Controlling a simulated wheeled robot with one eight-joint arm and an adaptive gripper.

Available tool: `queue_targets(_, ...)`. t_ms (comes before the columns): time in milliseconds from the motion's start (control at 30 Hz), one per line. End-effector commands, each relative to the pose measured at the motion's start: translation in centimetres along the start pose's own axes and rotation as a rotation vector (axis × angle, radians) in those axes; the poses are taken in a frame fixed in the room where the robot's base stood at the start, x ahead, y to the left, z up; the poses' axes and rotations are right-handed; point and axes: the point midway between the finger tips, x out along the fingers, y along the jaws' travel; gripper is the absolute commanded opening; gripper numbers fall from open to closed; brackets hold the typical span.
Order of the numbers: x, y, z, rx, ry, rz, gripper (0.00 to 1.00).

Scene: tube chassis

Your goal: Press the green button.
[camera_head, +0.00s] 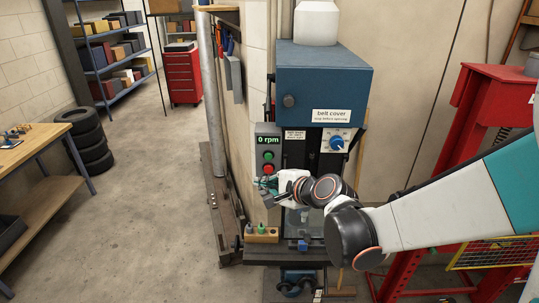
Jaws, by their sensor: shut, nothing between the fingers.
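The green button (268,156) is a small round knob on a grey control box at the left side of the blue drill press. It sits under a display reading "0 rpm" (267,142) and just above a red button (267,169). My gripper (262,185) is shut and empty. It is just below the red button in the picture, with its fingers pointing left. The green button is fully in view; whether the fingers touch the box cannot be told.
The blue belt cover (320,90) and a blue dial (337,143) are on the machine above my arm. A wooden block with small bottles (262,235) stands below. A red press frame (485,105) is at the right. Open floor (150,210) lies left.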

Motion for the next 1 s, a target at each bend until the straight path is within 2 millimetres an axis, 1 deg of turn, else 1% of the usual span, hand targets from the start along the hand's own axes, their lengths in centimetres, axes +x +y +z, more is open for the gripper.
queue_targets(233,0.7,-0.6,-0.5,-0.001,0.001,0.000,0.00)
queue_targets(700,4.8,-3.4,-3.5,-0.001,0.000,0.000,0.00)
queue_targets(833,5.6,-4.0,-4.1,-0.001,0.001,0.000,0.00)
queue_targets(1000,6.0,-4.4,-4.4,-0.001,0.001,0.000,0.00)
